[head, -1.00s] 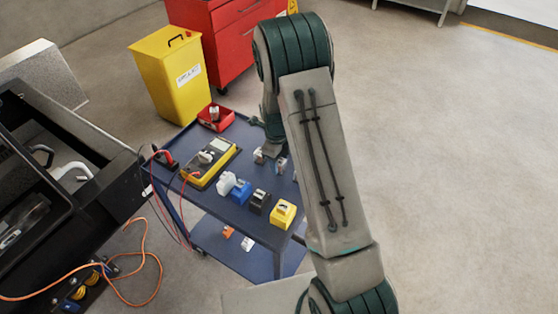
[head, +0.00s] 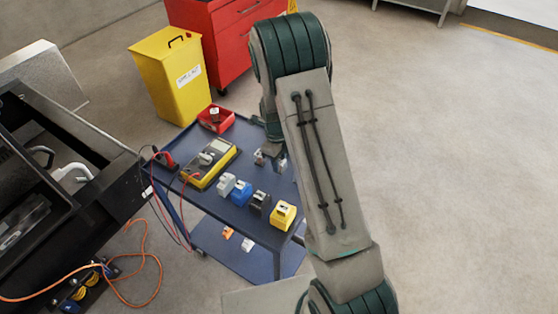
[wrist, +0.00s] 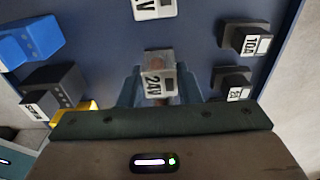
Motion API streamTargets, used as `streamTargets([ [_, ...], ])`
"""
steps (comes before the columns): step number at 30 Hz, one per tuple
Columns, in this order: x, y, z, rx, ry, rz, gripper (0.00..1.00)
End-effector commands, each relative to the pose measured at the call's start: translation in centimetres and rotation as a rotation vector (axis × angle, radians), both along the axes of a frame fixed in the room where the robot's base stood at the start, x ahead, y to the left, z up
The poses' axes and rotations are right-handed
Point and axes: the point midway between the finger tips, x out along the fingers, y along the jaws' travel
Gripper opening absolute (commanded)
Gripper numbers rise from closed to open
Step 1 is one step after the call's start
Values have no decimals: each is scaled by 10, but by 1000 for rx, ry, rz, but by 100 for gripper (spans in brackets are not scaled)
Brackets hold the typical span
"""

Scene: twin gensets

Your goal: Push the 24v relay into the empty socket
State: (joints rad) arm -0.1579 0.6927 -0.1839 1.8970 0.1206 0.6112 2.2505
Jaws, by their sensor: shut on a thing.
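The 24V relay (wrist: 158,72) is a small clear block with a copper-coloured core and a white "24V" label. In the wrist view it sits between the two blue-grey fingers of my gripper (wrist: 158,88), which is shut on it. Blue cart top shows beyond it. I cannot tell whether the relay touches the cart. In the head view my arm mostly hides the gripper, which is over the cart's right side. I cannot pick out the empty socket in either view.
The blue cart (head: 197,211) carries a yellow multimeter (head: 211,163), a red tray (head: 216,118), and grey, blue (head: 241,193), black (head: 259,202) and yellow (head: 283,214) blocks. Dark blocks, one marked 10A (wrist: 245,38), lie right of my gripper. A black open enclosure (head: 60,190) stands left.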

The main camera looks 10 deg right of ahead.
Motion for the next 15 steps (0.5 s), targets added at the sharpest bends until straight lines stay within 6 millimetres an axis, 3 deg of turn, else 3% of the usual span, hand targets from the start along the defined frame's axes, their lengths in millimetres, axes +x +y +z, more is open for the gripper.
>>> streamTargets([
  [15,0,0,21,1,-1,-1,5],
])
